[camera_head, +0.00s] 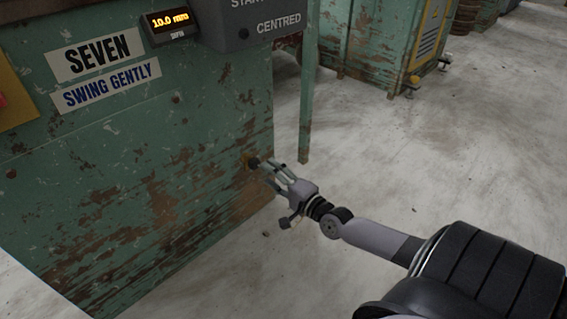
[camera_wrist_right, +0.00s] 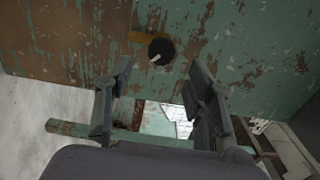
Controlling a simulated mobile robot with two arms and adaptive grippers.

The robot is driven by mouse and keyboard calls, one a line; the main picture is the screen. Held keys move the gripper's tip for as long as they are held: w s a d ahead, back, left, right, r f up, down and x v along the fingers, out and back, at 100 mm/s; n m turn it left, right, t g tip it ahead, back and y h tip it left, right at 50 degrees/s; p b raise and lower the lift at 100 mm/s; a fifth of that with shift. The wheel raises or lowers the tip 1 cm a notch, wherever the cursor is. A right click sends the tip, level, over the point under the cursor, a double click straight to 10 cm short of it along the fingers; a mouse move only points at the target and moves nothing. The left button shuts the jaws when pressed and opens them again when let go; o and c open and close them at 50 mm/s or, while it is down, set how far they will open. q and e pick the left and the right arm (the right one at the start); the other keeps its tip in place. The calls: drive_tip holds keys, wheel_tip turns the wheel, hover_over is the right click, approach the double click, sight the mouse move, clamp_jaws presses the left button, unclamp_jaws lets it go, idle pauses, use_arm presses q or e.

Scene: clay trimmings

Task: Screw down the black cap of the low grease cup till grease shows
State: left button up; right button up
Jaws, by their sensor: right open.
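The black cap (camera_head: 254,162) of the low grease cup sits low on the green machine's side, near its right edge. In the right wrist view the cap (camera_wrist_right: 161,50) is a dark round knob with a pale mark, beside a yellowish fitting (camera_wrist_right: 143,37). My right gripper (camera_head: 270,170) is open just in front of the cap. In the wrist view its two fingers (camera_wrist_right: 160,82) stand apart, with the cap beyond and between them; I see no contact. I cannot make out any grease. My left gripper is not in view.
The worn green machine (camera_head: 130,150) fills the left, with a "SEVEN" sign (camera_head: 96,54) and a lit display (camera_head: 170,20). A thin green leg (camera_head: 307,100) stands right of the cup. Another green cabinet (camera_head: 372,40) stands farther back. The grey floor (camera_head: 400,150) is mostly clear.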

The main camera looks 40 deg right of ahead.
drive_tip(key=s, duration=0.4)
drive_tip(key=shift+s+d, duration=0.2)
drive_tip(key=shift+s, duration=0.15)
